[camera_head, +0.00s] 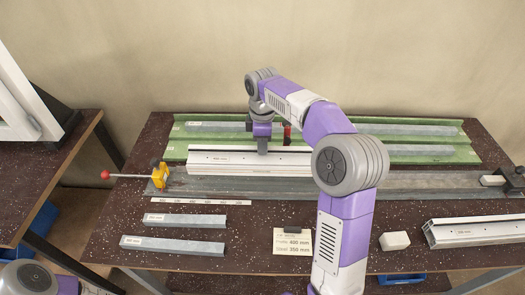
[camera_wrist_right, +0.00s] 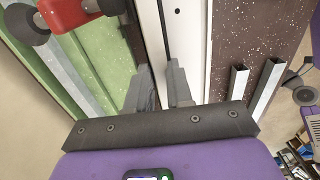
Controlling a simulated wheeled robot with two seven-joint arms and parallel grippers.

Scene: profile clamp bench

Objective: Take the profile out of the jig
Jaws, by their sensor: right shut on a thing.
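The white profile (camera_head: 225,158) lies lengthwise along the back edge of the long grey jig (camera_head: 400,187), near its left half. My right gripper (camera_head: 262,148) comes down on it from above and is shut on its upper part. In the right wrist view the profile (camera_wrist_right: 190,40) runs away between and beside the two dark fingers (camera_wrist_right: 160,88). I cannot tell whether the profile rests in the jig or is slightly raised. A yellow clamp (camera_head: 159,175) with a red knob (camera_head: 105,174) sits at the jig's left end. My left gripper is out of view.
A green rack (camera_head: 175,150) with grey bars stands behind. A red part (camera_head: 287,132) is close beside my right gripper. Two short bars (camera_head: 185,220) (camera_head: 172,245), a label card (camera_head: 293,241), a white block (camera_head: 394,240) and another profile (camera_head: 478,231) lie in front. A dark end stop (camera_head: 514,178) is at right.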

